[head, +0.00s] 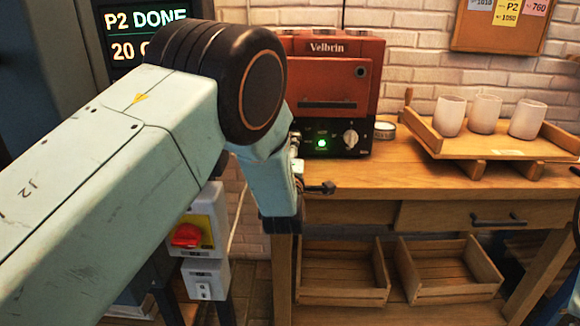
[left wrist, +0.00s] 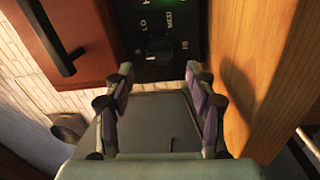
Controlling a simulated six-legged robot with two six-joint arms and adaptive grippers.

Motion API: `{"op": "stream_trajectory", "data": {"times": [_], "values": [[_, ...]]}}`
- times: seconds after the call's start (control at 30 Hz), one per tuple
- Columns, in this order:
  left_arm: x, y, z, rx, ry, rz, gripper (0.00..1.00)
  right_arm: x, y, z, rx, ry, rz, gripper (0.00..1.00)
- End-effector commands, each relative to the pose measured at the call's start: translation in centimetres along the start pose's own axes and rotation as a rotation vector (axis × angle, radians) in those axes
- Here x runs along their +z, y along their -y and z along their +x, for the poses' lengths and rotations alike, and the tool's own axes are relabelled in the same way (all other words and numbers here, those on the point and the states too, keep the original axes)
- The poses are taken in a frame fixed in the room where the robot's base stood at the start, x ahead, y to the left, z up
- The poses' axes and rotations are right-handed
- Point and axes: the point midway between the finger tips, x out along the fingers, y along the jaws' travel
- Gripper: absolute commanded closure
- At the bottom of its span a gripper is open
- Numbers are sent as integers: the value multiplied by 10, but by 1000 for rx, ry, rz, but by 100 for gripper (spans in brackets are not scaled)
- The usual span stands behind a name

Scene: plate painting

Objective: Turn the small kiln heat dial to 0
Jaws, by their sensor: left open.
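The small red kiln (head: 335,75), marked Velbrin, stands on the wooden bench, with a dark control panel under its door. Its heat dial (head: 350,137) is a round knob at the panel's right; which mark it points at is too small to tell. In the left wrist view the dial (left wrist: 159,50) looks dark, with LO and MED marks around it. My left gripper (left wrist: 160,78) is open and empty, its fingers apart just short of the dial, which lies between and beyond the fingertips. In the head view my left arm hides most of this gripper. My right gripper is out of view.
A green lamp (head: 321,143) glows left of the dial. A round tin (head: 385,130) sits beside the kiln. A wooden tray (head: 478,145) with three white cups stands at right. The bench top (head: 400,178) in front is clear.

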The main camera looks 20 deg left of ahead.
Motion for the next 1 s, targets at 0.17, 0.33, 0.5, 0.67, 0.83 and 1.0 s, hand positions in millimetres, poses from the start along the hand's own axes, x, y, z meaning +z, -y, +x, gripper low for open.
{"op": "stream_trajectory", "data": {"times": [0.17, 0.33, 0.5, 0.67, 0.83, 1.0], "values": [[1, 0, -31, 0, 3, 4, 44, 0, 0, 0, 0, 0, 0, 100], [1, 0, -56, -1, 3, 2, 44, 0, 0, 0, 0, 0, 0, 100], [0, 0, -70, 0, 2, 1, 44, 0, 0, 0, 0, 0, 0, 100], [0, 0, -72, 0, 0, 0, 44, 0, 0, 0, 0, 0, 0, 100], [0, 0, -72, 0, 0, 0, 44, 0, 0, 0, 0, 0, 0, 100], [0, 0, -72, -2, 0, 1, 44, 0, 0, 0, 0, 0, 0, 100]]}}
